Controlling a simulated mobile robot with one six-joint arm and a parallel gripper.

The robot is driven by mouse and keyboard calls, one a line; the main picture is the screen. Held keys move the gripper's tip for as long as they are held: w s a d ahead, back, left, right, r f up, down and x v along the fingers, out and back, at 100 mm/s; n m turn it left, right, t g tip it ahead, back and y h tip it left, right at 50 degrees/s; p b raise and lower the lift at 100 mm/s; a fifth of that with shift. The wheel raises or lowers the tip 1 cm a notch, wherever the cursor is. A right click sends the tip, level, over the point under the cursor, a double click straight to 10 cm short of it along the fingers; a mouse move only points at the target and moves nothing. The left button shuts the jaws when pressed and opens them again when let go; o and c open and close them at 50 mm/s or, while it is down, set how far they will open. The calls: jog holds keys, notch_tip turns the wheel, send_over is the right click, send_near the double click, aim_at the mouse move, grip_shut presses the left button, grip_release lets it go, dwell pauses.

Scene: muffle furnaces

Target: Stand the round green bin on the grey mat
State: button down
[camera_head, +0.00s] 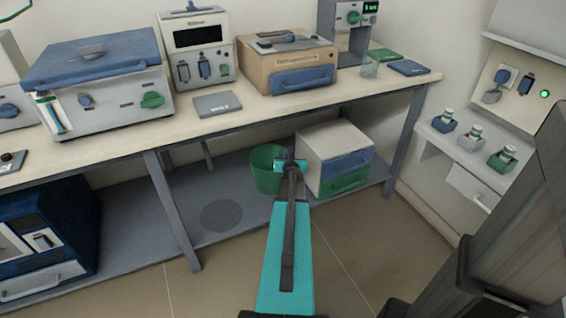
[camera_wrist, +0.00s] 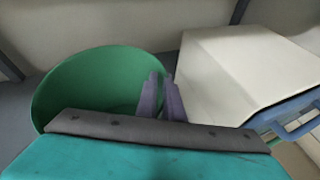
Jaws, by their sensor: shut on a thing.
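The round green bin (camera_head: 266,170) stands upright on the lower shelf under the bench, and it looks empty inside. It also shows in the wrist view (camera_wrist: 85,85). My gripper (camera_head: 290,160) is at the bin's right rim, shut on it. In the wrist view my gripper's two fingers (camera_wrist: 160,97) meet at the rim's right side. The grey mat (camera_head: 221,215) is a dark round patch on the lower shelf, to the left of and nearer than the bin. It is bare. My arm hides part of the bin's right side.
A white drawer unit (camera_head: 330,145) with blue and green drawers stands close to the right of the bin; it fills the right of the wrist view (camera_wrist: 225,75). A bench leg (camera_head: 172,205) rises left of the mat. The bench top (camera_head: 190,125) overhangs the shelf (camera_head: 150,245).

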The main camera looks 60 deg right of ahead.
jog(key=shift+s+a+f+b, duration=0.2)
jog(key=shift+a+f+b, duration=0.05)
jog(key=shift+a+b, duration=0.25)
jog(key=s+a+f+n+t+y+b, duration=0.1)
jog(key=a+f+n+t+y+b, duration=0.1)
jog(key=a+b, duration=0.3)
jog(key=s+a+f+n+t+y+b, duration=0.1)
jog(key=a+f+n+t+y+b, duration=0.1)
jog(key=a, duration=0.8)
jog(key=n+y+b, duration=0.1)
jog(key=b, duration=0.1)
jog(key=shift+s+a+b, duration=0.2)
jog(key=shift+s+b, duration=0.1)
jog(key=shift+b, duration=0.05)
jog(key=shift+s, duration=0.1)
